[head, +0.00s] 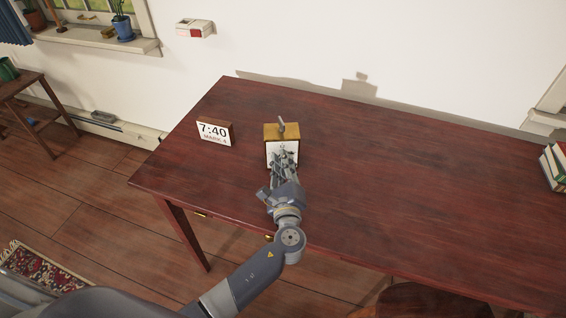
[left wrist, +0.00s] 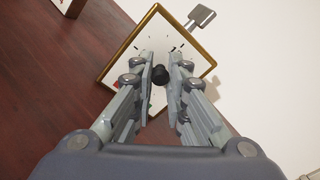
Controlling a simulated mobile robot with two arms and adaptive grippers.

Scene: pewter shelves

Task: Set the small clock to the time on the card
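The card (head: 214,132) stands at the left of the table and reads 7:40, with a smaller line below that is hard to read. The small clock (head: 281,131) stands upright to its right, a wood-framed box with a grey key-like piece on top. In the left wrist view its white face (left wrist: 127,68) looks tilted, and its hands cannot be made out. My left gripper (head: 284,158) is in front of the face. Its fingers (left wrist: 161,68) are on both sides of a dark knob (left wrist: 161,76) at the face's middle and appear shut on it. My right gripper is out of view.
The dark red table (head: 400,190) is clear to the right of the clock, up to several books (head: 553,165) at its right end. A red and white box (head: 195,29) is on the wall behind. A stool or chair (head: 437,298) is at the front.

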